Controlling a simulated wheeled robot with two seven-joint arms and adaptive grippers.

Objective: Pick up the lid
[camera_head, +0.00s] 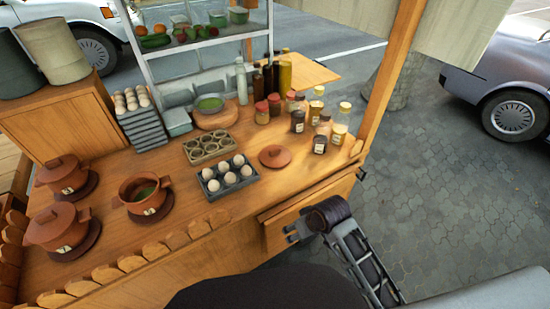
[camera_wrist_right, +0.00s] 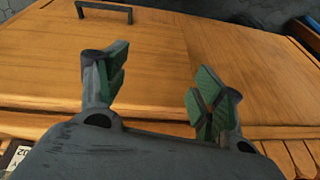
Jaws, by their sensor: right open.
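A round reddish-brown clay lid (camera_head: 275,157) with a small knob lies alone on the wooden counter, right of the egg tray. The lid does not show in that view. My left gripper is not in view.
Two lidded clay pots (camera_head: 62,174) (camera_head: 58,227) stand left. A tray of eggs (camera_head: 228,176) is just left of the lid; bottles and jars (camera_head: 298,120) stand behind it. A wooden post (camera_head: 390,80) rises at right. The counter in front of the lid is bare.

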